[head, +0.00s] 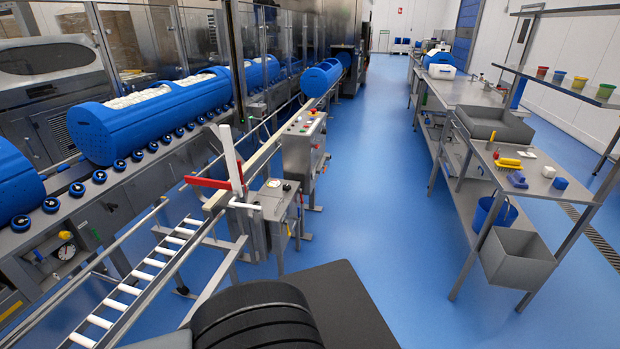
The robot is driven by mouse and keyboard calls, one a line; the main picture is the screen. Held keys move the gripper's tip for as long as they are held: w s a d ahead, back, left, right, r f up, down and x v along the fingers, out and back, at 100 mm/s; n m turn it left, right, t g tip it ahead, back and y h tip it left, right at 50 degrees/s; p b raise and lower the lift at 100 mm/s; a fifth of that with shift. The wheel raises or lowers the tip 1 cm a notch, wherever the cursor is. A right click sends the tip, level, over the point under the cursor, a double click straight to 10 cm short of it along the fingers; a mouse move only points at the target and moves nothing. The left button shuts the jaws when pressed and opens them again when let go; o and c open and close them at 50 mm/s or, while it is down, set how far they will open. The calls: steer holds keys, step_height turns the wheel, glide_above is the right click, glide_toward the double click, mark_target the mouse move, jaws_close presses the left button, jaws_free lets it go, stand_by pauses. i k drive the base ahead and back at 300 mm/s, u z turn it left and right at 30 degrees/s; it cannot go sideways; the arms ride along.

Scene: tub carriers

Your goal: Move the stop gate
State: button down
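What looks like the stop gate is a red bar (207,182) lying across the narrow roller lane in the head view, left of centre. A tall white upright (231,160) stands at its right end, leaning slightly. A grey box (268,212) stands right beside it, with a white handle-like piece on its near edge. The narrow lane with white rollers (142,276) runs from the gate toward the lower left. My gripper is not in view, and nothing is seen touching the gate.
Blue tub carriers (150,120) with white contents stand on the roller conveyor at left. A control box with buttons (304,143) stands beyond the gate. A steel workbench (470,95) with bins runs along the right. The blue floor (370,170) between is clear.

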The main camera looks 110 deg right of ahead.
mark_target(191, 180)
steer(key=z, duration=3.25)
steer(key=k, duration=0.45)
steer(key=z, duration=0.6)
steer(key=i, duration=1.25)
steer(key=u, duration=0.9)
steer(key=i, duration=0.5)
steer(key=u, duration=0.4)
